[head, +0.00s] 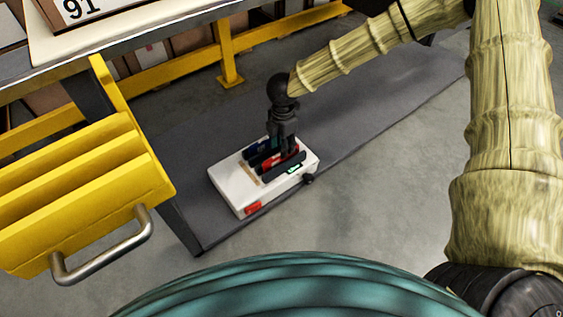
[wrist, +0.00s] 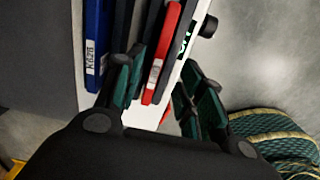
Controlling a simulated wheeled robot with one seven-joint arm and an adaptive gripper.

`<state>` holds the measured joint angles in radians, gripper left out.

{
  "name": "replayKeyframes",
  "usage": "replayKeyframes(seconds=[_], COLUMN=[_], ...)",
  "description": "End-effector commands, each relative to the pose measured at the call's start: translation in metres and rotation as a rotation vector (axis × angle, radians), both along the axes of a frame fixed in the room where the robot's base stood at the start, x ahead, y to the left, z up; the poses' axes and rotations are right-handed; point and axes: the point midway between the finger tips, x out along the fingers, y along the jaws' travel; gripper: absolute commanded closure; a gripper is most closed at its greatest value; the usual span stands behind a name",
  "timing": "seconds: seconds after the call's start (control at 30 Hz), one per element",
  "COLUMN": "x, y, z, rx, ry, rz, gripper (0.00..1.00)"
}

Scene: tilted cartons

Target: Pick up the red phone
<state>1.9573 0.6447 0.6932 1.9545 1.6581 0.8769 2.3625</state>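The red phone (head: 278,158) stands on edge in a white charging box (head: 228,190) on a grey platform, with dark slabs on both sides of it. In the wrist view the red phone (wrist: 160,62) shows a white label on its edge. My gripper (head: 284,148) is over the box from above. In the wrist view my gripper (wrist: 163,72) is open, with one finger left of the red phone and the other to its right. The left finger looks close to the phone; contact cannot be told. The phone's lower part is hidden.
A blue phone (wrist: 95,40) stands left of the red one, with dark slabs between. The box has a small green display (head: 294,169) and a black knob (head: 309,179). A yellow drawer unit (head: 85,190) and a yellow rail (head: 190,66) are nearby.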

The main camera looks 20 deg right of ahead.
Motion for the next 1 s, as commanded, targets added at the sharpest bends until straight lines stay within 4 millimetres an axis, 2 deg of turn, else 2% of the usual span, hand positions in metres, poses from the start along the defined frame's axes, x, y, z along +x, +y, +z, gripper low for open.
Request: replayKeyframes(seconds=[0.17,0.6,0.93,1.0], x=[0.001,0.003,0.003,0.003], y=[0.001,0.003,0.003,0.003], z=[-0.008,-0.049,-0.051,-0.051], rx=[0.0,0.0,-0.001,-0.001], ry=[0.0,0.0,-0.001,0.0], rz=[0.0,0.001,0.001,0.001], gripper=[0.62,0.62,0.62,0.74])
